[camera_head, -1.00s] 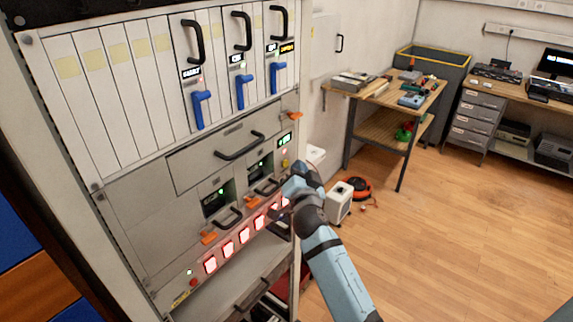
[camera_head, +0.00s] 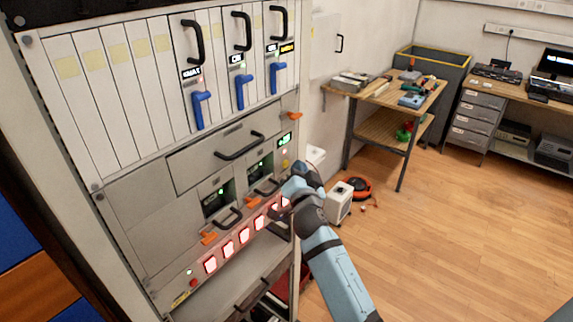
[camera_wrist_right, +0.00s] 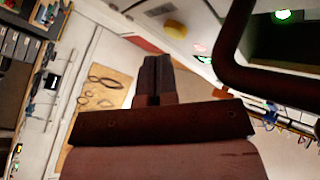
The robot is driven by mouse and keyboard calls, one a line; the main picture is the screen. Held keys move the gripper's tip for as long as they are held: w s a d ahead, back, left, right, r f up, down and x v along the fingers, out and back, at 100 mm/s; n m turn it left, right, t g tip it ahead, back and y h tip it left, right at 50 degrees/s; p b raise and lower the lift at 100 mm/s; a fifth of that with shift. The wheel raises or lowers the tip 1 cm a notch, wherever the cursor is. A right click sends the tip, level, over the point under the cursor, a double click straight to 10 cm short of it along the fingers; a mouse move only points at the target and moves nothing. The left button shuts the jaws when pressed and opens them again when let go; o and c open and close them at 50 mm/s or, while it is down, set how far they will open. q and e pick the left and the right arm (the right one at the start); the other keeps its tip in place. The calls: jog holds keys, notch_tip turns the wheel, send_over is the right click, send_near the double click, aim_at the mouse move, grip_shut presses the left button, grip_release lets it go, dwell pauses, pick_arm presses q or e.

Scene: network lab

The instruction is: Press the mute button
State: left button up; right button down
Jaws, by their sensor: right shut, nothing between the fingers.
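The rack panel (camera_head: 130,222) carries a row of lit red-white buttons (camera_head: 228,249) along its lower strip. A small red button (camera_head: 193,283) sits at the strip's left end below a green light. A small yellow button (camera_head: 285,163) is at the panel's right edge, and a yellow button (camera_wrist_right: 173,28) shows in the right wrist view. I cannot read which one is mute. My right gripper (camera_head: 279,213) is at the right end of the lit row, partly covering it; contact cannot be told. Its fingers (camera_wrist_right: 155,72) are shut and empty. My left gripper is out of view.
Black handles (camera_head: 240,146) and orange latches (camera_head: 208,238) stick out of the panel near the buttons. A dark handle (camera_wrist_right: 236,60) is close to my right fingers. A white box (camera_head: 339,201) and an orange reel (camera_head: 358,188) are on the floor. Open floor lies right.

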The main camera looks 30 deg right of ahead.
jog(key=shift+w, duration=0.1)
dwell(0.5)
jog(key=shift+w+a+b, duration=0.2)
jog(key=shift+w+b, duration=0.15)
jog(key=shift+w+a+b, duration=0.1)
jog(key=shift+w+b, duration=0.2)
dwell(0.6)
jog(key=shift+s, duration=0.1)
jog(key=shift+s+d+f, duration=0.15)
jog(key=shift+s+d, duration=0.05)
jog(key=shift+s, duration=0.45)
